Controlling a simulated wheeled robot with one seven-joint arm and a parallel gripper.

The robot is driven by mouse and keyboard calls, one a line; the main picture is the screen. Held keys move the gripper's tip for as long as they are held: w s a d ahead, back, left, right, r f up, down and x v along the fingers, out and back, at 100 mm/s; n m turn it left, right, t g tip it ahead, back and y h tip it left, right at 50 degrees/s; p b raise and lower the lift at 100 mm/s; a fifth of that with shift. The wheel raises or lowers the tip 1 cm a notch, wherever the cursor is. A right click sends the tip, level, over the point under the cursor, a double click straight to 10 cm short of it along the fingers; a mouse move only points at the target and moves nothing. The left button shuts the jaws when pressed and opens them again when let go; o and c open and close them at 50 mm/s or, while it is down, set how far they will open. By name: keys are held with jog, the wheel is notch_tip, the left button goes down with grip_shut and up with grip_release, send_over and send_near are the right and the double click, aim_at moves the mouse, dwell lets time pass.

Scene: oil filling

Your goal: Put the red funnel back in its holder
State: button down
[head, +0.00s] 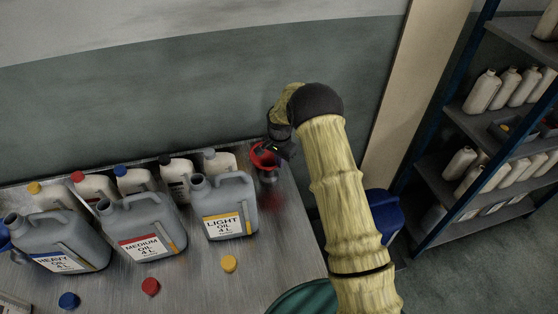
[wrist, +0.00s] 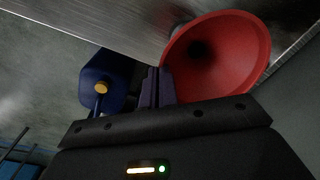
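The red funnel (head: 262,160) is at the back right corner of the metal table, with its wide mouth up. In the wrist view its mouth (wrist: 228,50) fills the upper right. My gripper (head: 281,150) is at the funnel's right side. In the wrist view the gripper's dark fingers (wrist: 156,88) are close together at the funnel's rim and look shut on it. A grey upright piece (head: 268,178), perhaps the holder, shows just under the funnel. I cannot tell whether the funnel sits in it; the spout is hidden.
Grey jugs of heavy (head: 60,245), medium (head: 143,228) and light oil (head: 223,207) stand left of the funnel, with several white bottles behind. Loose yellow (head: 229,264), red (head: 150,287) and blue (head: 68,300) caps lie in front. A blue container (head: 384,214) is right of the table.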

jog(key=shift+f, duration=0.15)
jog(key=c, duration=2.1)
grip_release()
jog(key=o, duration=0.5)
jog(key=shift+s, duration=0.1)
jog(key=shift+r+b, duration=0.3)
jog(key=shift+r, duration=0.25)
notch_tip(320, 180, up, 16)
jog(key=b, duration=0.3)
jog(key=shift+s+r+b, duration=0.15)
jog(key=shift+s+b, duration=0.25)
jog(key=shift+s, duration=0.05)
jog(key=shift+d, duration=0.1)
